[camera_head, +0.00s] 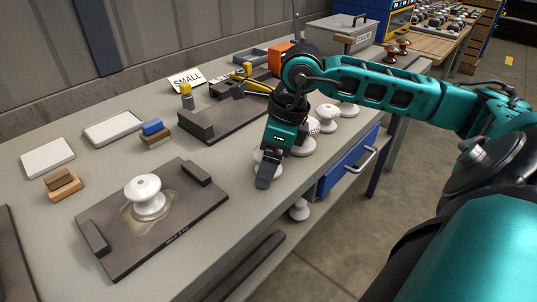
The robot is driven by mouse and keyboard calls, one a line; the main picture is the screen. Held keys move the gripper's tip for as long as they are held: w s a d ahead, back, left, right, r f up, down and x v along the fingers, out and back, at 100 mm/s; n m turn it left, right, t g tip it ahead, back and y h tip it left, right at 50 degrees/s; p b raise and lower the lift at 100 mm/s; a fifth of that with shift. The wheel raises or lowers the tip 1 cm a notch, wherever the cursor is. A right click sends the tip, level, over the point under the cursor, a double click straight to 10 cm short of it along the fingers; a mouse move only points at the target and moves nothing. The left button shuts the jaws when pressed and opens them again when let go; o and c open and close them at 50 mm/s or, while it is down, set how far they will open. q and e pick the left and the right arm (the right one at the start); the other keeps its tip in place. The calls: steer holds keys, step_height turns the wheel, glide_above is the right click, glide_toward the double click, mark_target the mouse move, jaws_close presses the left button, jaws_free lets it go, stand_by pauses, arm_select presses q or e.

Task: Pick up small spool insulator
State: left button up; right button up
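A white spool insulator (148,196) stands upright on a dark board with two end blocks (185,222) at the front left of the bench. More white insulators stand in a row near the bench's right edge, among them one (325,117) and another behind it (348,109). My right gripper (267,178) points down at the near end of this row, over a white insulator (278,169) that it mostly hides. I cannot tell whether its fingers touch or hold that insulator. My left gripper is not in view. A "SMALL" sign (186,80) stands at the back.
A second dark board (222,120) lies near the middle. One white insulator (298,209) shows below the bench edge. A blue drawer (345,168) is under the bench.

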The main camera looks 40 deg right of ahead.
steer(key=c, duration=1.1)
steer(key=shift+c, duration=0.4)
steer(key=shift+r, duration=0.15)
